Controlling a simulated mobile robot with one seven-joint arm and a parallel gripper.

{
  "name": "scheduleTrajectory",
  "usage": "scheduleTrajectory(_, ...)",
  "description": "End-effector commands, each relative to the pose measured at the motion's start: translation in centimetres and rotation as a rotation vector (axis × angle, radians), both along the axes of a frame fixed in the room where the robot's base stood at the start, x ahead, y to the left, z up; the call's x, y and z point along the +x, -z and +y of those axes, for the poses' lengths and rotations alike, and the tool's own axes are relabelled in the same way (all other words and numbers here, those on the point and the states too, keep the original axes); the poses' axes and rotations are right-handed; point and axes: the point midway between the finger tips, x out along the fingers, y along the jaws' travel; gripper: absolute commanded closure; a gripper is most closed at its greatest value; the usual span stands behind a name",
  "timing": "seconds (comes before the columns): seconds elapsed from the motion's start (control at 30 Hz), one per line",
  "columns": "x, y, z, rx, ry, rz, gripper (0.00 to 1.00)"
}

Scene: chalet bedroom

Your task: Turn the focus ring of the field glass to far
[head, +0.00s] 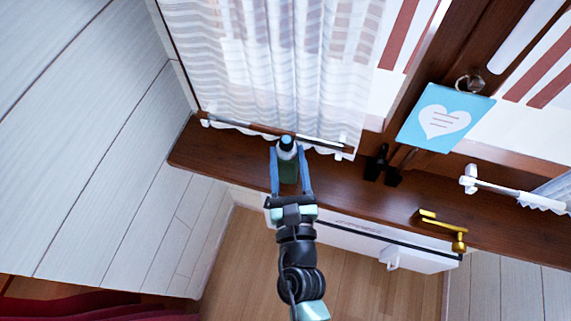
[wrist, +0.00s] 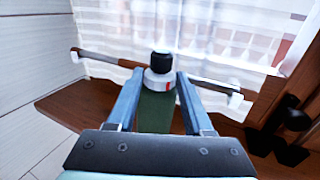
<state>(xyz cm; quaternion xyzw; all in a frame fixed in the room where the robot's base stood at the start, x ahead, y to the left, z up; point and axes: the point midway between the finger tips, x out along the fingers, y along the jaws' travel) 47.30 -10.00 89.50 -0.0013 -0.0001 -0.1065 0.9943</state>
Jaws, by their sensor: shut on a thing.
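The field glass stands upright on the brown wooden sill, with a dark green body (head: 288,171), a pale ring (head: 287,154) and a dark cap-like end on top. In the wrist view its green body (wrist: 155,113) shows between my fingers, below the white ring (wrist: 157,80) with a red mark on its right side and the black top (wrist: 162,62). My gripper (head: 287,149) is shut on the ring, one blue finger on each side; it also shows in the wrist view (wrist: 159,76). The lower body is partly hidden by my gripper.
A curtain rod (head: 250,128) and sheer curtain (head: 290,65) are close behind the field glass. Black objects (head: 382,167) stand on the sill (head: 345,185) to the right, below a blue heart card (head: 445,118). A brass handle (head: 445,230) is farther right. The sill's left part is clear.

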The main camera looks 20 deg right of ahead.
Motion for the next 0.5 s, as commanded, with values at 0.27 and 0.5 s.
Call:
scheduleTrajectory(0.27,0.02,0.06,0.02,0.004,-0.051,-0.002,1.0)
scheduleTrajectory(0.5,0.03,-0.1,0.0,0.005,-0.053,-0.002,1.0)
